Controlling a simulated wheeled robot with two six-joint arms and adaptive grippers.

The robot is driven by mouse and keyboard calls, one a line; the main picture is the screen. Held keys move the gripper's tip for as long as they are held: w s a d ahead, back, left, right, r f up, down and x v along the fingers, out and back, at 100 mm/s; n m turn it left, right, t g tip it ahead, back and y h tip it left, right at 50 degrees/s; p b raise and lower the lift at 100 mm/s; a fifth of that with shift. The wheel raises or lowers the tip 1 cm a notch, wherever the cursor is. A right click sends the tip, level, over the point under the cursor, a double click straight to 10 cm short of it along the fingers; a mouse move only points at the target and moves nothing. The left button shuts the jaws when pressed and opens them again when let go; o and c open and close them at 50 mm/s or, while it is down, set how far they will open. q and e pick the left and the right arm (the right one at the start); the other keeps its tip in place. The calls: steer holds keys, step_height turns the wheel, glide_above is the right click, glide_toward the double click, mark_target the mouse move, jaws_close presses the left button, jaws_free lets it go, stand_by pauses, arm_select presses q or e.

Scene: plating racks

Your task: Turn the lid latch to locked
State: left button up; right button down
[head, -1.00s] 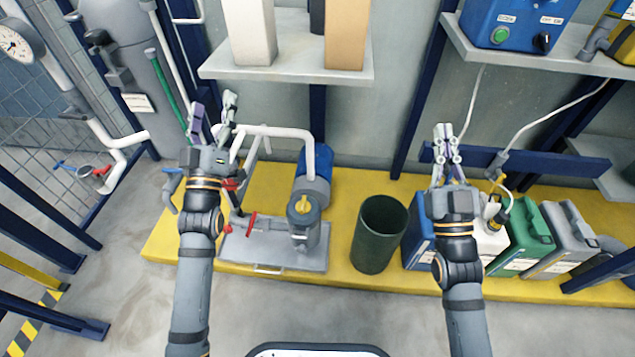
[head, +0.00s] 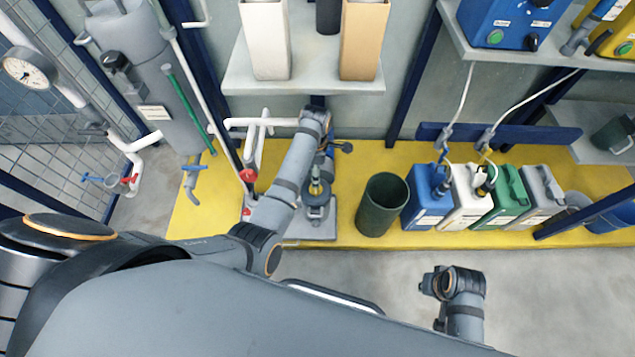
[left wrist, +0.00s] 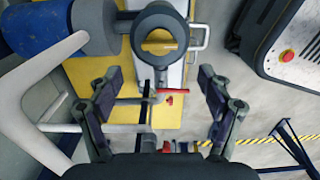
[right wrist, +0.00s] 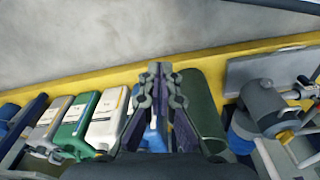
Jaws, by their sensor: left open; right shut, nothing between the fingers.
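The lid latch (left wrist: 159,46) is a yellow bar on a round grey lid (left wrist: 139,34). In the left wrist view the bar lies crosswise over the lid. The lid (head: 316,198) also shows in the head view, partly covered by my left arm. My left gripper (left wrist: 160,85) is open and empty, its fingers spread wide. The lid lies beyond its fingertips, and I see no contact. My right gripper (right wrist: 160,72) is shut with nothing in it. Its wrist shows at lower right in the head view, over the floor.
A dark green bin (head: 383,204) stands right of the lid's unit. Blue (head: 431,197), white, green and grey canisters stand further right on the yellow platform. Red-handled valves (left wrist: 173,93) and white pipes lie near my left fingers. A shelf (head: 305,80) hangs above.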

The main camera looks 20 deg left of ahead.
arm_select(q)
step_height(320, 180, down, 4)
steer(key=shift+f+b, duration=0.1)
steer(key=shift+b, duration=0.6)
step_height(320, 180, down, 4)
steer(key=shift+f+b, duration=0.1)
steer(key=shift+b, duration=0.8)
steer(key=shift+f, duration=0.3)
arm_select(e)
steer(key=shift+w+a+r+t+y, duration=0.1)
steer(key=shift+a+r+t+y, duration=0.1)
steer(key=shift+a+r+t, duration=0.25)
steer(key=shift+a+r+t+y, duration=0.15)
steer(key=shift+a+t+y, duration=0.1)
steer(key=shift+a, duration=0.35)
arm_select(q)
steer(key=shift+c, duration=0.2)
